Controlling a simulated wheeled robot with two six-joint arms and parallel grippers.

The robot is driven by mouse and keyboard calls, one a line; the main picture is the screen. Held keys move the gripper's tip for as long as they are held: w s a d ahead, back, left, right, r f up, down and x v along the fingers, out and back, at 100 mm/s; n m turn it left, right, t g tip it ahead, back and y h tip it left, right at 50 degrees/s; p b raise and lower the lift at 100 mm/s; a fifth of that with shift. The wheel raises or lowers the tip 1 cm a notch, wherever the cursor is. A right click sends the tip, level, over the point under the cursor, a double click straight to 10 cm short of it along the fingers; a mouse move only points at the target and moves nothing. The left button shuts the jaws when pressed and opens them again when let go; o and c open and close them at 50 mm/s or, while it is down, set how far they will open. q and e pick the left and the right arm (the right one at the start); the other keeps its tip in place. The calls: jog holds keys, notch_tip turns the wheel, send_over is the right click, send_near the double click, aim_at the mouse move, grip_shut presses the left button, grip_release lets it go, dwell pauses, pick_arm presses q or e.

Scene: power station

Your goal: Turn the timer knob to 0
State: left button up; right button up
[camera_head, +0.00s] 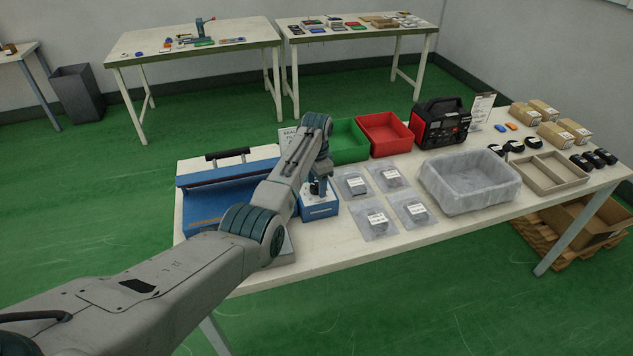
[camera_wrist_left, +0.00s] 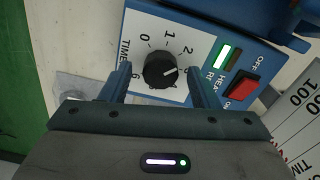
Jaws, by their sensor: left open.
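The timer knob (camera_wrist_left: 160,70) is a black round knob on a white dial of a blue control box (camera_head: 319,209). In the left wrist view, its white pointer line points to the right, toward about 3; the 0 mark is at the dial's upper left. The lower numbers are partly hidden by the fingers. My left gripper (camera_wrist_left: 159,72) is open, one finger on each side of the knob, with a gap on both sides. In the head view, my left gripper (camera_head: 319,186) points down over the control box and hides the knob. My right gripper is not in view.
A blue sealer (camera_head: 212,205) with a black handle adjoins the box on the left. Several bagged parts (camera_head: 375,218) lie to its right. Green (camera_head: 347,140) and red (camera_head: 385,133) bins stand behind. A red switch (camera_wrist_left: 240,88) sits beside the dial.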

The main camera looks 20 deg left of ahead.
pick_arm(q)
jog(key=shift+c, duration=1.4)
jog(key=c, duration=0.7)
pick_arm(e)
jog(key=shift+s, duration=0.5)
pick_arm(q)
jog(key=shift+n, duration=0.3)
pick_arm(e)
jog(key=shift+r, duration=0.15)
